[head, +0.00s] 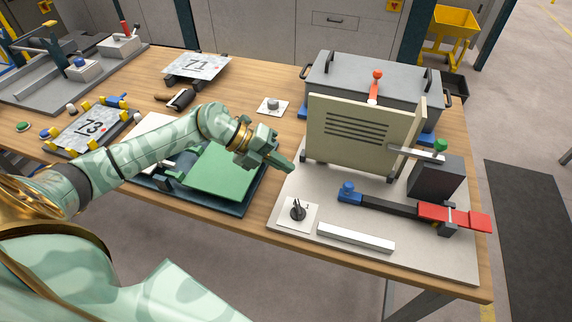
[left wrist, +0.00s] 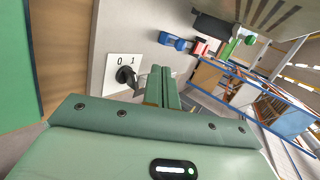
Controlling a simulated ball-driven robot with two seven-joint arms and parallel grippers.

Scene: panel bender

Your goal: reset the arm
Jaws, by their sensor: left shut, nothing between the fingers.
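My left arm reaches in from the left in the head view. My left gripper (head: 288,165) is shut and empty, held above the table between the green panel and the cream slotted panel. In the left wrist view its fingers (left wrist: 168,88) are closed together and point toward the machine's base plate. A small black switch knob (head: 297,210) on a white label plate is below and ahead of the gripper. The plate also shows in the left wrist view (left wrist: 123,62), marked 0 and 1. My right gripper is not in view.
The cream slotted panel (head: 355,135) stands upright before a grey box (head: 372,80) with black handles. A red-ended lever (head: 455,217) and a white bar (head: 355,238) are at the right front. A green panel (head: 222,172) on a dark tray lies under my left arm. Plates marked 71 (head: 197,66) and 73 (head: 90,128) are farther left.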

